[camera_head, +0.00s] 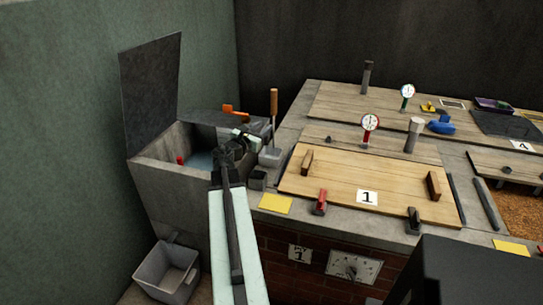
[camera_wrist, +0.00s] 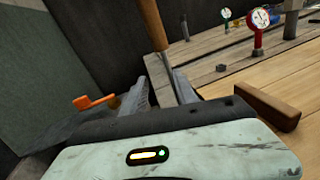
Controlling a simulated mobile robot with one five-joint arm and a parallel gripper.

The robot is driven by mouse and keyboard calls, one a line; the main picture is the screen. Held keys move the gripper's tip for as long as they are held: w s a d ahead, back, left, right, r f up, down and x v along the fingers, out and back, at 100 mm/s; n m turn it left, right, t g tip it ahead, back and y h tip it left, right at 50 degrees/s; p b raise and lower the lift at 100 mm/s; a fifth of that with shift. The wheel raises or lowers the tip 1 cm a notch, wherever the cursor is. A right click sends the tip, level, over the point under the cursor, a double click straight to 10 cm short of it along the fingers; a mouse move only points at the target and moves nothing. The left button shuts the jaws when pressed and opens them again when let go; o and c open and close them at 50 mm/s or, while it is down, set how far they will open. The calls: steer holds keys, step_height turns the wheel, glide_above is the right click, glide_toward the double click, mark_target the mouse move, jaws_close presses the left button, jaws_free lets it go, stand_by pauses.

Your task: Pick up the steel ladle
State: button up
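An upright tool with a brown wooden handle (camera_head: 274,102), which looks like the steel ladle, stands just beyond my gripper (camera_head: 263,132). Its lower end is at a small grey holder (camera_head: 270,157) and its bowl is hidden. In the wrist view, the wooden handle (camera_wrist: 152,25) leads down to a grey metal shaft that runs toward the space between the fingers of my gripper (camera_wrist: 163,85). The fingers are apart, so the gripper is open. I cannot tell whether the shaft is fully between them.
A stone basin (camera_head: 160,180) with water and a raised dark lid (camera_head: 150,90) lies left of the gripper. An orange handle (camera_head: 235,111) is behind it. The counter holds wooden lids (camera_head: 330,190), red and green dials (camera_head: 370,123), and yellow cards (camera_head: 275,203).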

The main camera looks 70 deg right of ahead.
mark_target(274, 120)
steer(key=shift+s+d+n, duration=0.6)
steer(key=shift+s+d, duration=0.1)
steer(key=shift+s, duration=0.3)
steer(key=d, duration=0.7)
steer(key=shift+s+d+r, duration=0.15)
steer(key=shift+s+d, duration=0.25)
steer(key=shift+a, duration=0.1)
jaws_close()
